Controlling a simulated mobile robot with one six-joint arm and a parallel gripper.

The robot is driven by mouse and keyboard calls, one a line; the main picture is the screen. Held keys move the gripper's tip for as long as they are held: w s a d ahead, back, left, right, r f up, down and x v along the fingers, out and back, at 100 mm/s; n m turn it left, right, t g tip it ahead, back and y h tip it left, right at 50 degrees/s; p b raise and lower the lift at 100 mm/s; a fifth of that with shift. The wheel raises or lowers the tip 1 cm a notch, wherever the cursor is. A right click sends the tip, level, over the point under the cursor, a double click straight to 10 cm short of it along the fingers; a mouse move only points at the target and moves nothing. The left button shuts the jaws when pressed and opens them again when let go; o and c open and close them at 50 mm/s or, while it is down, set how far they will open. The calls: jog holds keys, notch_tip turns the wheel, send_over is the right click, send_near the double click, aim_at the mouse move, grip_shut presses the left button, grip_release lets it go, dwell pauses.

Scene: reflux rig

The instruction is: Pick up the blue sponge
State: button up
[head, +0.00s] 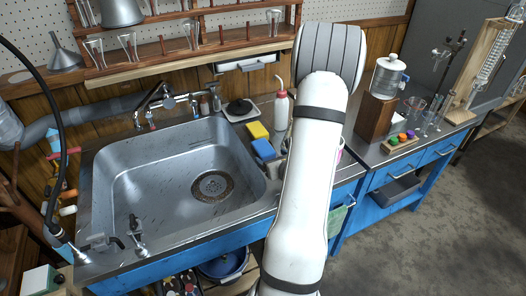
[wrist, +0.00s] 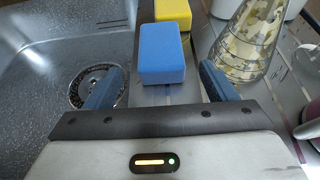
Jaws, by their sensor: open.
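The blue sponge (head: 264,149) lies on the counter strip to the right of the sink basin, in front of a yellow sponge (head: 257,131). In the wrist view the blue sponge (wrist: 162,54) is a block ahead of my gripper (wrist: 158,90), roughly centred between its two blue fingers. My gripper is open and empty; I cannot tell from the picture how high it is above the sponge. The yellow sponge (wrist: 172,12) shows just beyond the blue one.
The steel sink (head: 150,170) with its drain (wrist: 97,86) lies left of the sponges. A white wash bottle (head: 281,108) and a scale (head: 240,108) stand behind.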

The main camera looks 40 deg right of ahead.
aim_at(268, 154)
jog(key=x, duration=0.4)
jog(key=shift+w+d+f, duration=0.1)
jog(key=shift+c, duration=0.4)
jog(key=c, duration=1)
jog(key=shift+c, duration=0.2)
notch_tip(268, 154, up, 10)
jog(key=shift+r+p, duration=0.1)
jog(key=shift+p, duration=0.65)
jog(key=w+a+r+n+y+p, duration=0.2)
jog(key=w+a, duration=0.1)
jog(key=a, duration=0.7)
jog(key=w+a+r+n+y+p, duration=0.2)
jog(key=w+a+r+p, duration=0.1)
jog(key=a, duration=0.8)
jog(key=w+a+r+n+y+p, duration=0.2)
jog(key=w+a, duration=0.3)
jog(key=a, duration=0.5)
jog(key=shift+a+r+y+p, duration=0.35)
jog(key=shift+r+y+p, duration=0.05)
jog(key=shift+r+y, duration=0.15)
